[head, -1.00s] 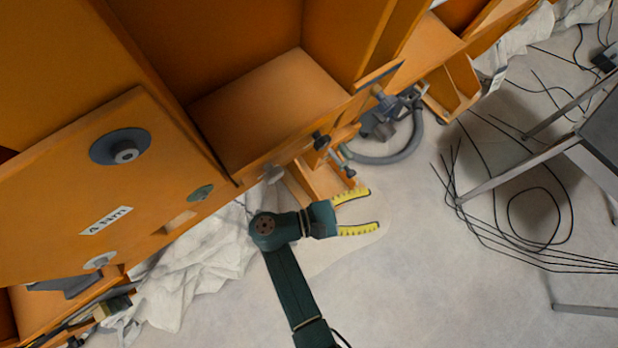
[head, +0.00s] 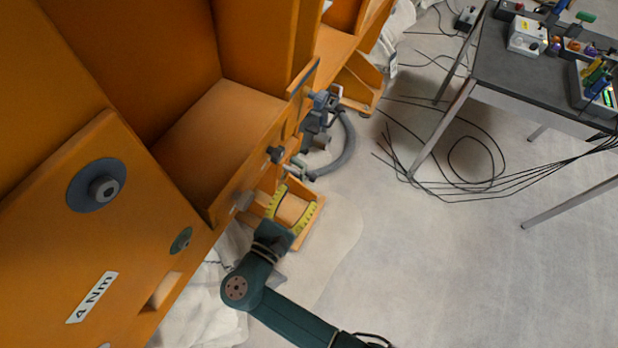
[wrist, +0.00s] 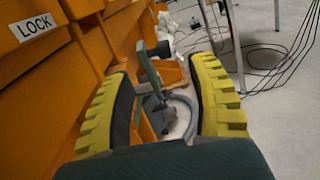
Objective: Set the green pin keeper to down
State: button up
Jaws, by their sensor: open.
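A green lever-like piece, which looks like the green pin keeper (wrist: 147,72), stands out from the orange frame and shows between my fingers in the wrist view. Its upper part is tilted only slightly from upright. In the head view a small greenish piece (head: 298,165) sits on the frame's side just beyond my fingertips; I take it to be the same part. My gripper (head: 298,197) is open and empty, with yellow ribbed fingers, and points along the frame's side. It also shows in the wrist view (wrist: 163,70). I cannot tell whether it touches the keeper.
A dark knob (head: 276,154) and a grey clamp-like fitting (head: 322,100) with a grey hose (head: 347,150) are close by on the frame. A "LOCK" label (wrist: 33,27) is at left. A table (head: 520,75) with cables stands at right.

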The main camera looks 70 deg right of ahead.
aim_at(310, 175)
jog(key=d, duration=0.2)
jog(key=d+b, duration=0.1)
jog(key=d, duration=0.1)
jog(key=s+d, duration=0.1)
jog(key=d, duration=0.2)
jog(key=shift+b, duration=0.3)
jog(key=shift+a, duration=0.1)
jog(key=shift+w, duration=0.1)
jog(key=c, duration=0.8)
jog(key=shift+c, duration=1.3)
jog(key=shift+r, duration=0.1)
grip_shut()
